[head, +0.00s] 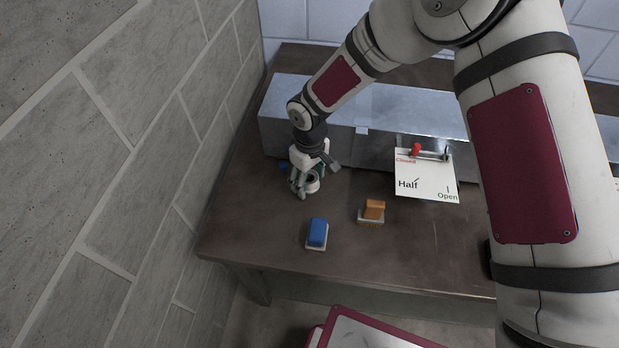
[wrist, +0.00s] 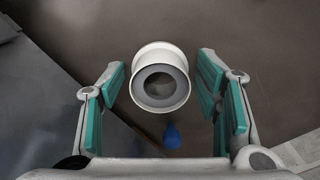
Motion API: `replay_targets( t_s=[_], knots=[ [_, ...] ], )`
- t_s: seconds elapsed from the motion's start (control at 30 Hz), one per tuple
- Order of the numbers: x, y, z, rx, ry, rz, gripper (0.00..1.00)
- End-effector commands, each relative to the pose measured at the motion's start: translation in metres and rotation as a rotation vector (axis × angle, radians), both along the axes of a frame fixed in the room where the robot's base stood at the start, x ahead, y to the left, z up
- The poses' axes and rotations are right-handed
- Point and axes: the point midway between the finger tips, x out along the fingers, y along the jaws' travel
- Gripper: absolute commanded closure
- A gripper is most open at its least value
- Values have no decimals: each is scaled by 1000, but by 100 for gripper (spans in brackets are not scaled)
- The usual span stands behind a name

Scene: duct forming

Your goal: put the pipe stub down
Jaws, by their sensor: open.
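The pipe stub (wrist: 160,78) is a short white ring with a grey inner wall. In the wrist view it stands between the spread fingers of my gripper (wrist: 163,95), with a gap to the left finger and a smaller gap to the right one. In the head view the pipe stub (head: 312,184) sits at the tabletop (head: 270,235), beside the fingers of my gripper (head: 303,187). My gripper is open and points down at the left part of the table. Part of the stub is hidden by the gripper in the head view.
A blue block (head: 317,233) and an orange block (head: 373,210) stand on pale bases nearer the front. A long metal duct (head: 385,115) runs behind, with a Closed/Half/Open card (head: 425,176) and a red-tipped lever. A small blue thing (wrist: 172,136) lies near the stub. A block wall is left.

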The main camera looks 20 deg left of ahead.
Motion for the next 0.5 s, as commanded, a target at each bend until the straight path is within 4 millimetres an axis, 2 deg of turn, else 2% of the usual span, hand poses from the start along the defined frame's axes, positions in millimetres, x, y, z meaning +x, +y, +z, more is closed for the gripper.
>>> replay_targets(
  t_s=[0.17, 0.5],
  knots=[
    [2, 0, 19, 2, -4, 0, 42],
    [2, 0, 87, 3, -4, -1, 42]
  ],
)
